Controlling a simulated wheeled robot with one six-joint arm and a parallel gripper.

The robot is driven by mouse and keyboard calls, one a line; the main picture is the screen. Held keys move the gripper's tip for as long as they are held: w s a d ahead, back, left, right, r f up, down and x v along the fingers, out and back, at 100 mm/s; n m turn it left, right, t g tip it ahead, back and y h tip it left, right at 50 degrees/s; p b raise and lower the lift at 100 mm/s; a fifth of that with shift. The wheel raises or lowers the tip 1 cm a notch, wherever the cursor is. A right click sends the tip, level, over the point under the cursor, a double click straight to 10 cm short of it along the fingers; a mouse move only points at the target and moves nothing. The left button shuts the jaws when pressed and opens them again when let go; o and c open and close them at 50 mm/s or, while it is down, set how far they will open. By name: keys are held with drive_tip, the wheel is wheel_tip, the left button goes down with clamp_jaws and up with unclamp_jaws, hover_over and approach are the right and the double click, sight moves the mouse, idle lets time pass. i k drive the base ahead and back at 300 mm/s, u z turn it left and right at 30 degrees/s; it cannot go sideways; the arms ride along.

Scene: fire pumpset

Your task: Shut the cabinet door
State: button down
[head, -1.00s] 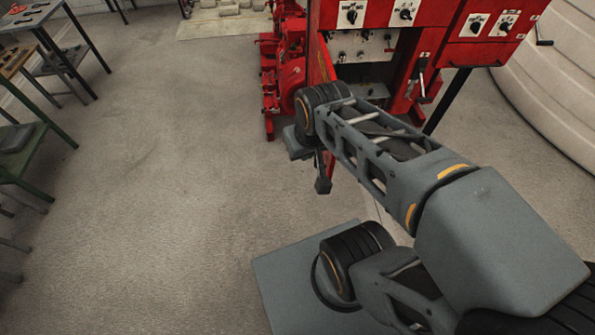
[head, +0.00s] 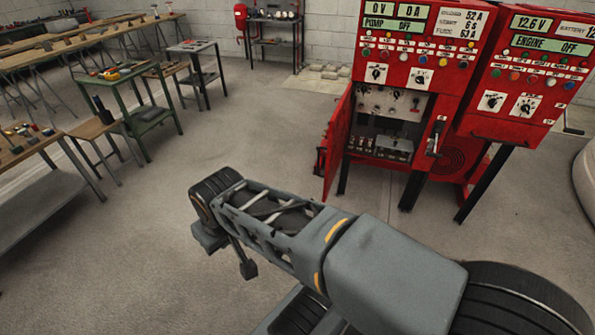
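The red pump control cabinet (head: 428,110) stands at the upper right, with displays, lamps and switches above an open compartment (head: 385,130). Its red door (head: 337,145) stands open, hinged at the compartment's left side and swung out toward me. Switches and electrical parts show inside. A dark handle (head: 319,165) sits at the door's free edge. My arm reaches across the lower middle to the left. My gripper (head: 247,268) hangs small and dark at its end, below and left of the door and apart from it in the picture. I cannot tell whether its fingers are open.
A second red engine cabinet (head: 527,80) stands to the right on dark legs. Workbenches (head: 80,45) and a green tool cart (head: 133,100) line the left. The floor (head: 245,130) between the carts and the door is clear.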

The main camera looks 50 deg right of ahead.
sight(337, 124)
drive_tip(key=u, duration=0.15)
drive_tip(key=i, duration=0.9)
drive_tip(key=z, duration=0.55)
drive_tip(key=i, duration=0.9)
drive_tip(key=z, duration=1)
drive_tip(key=i, duration=0.25)
drive_tip(key=z, duration=0.2)
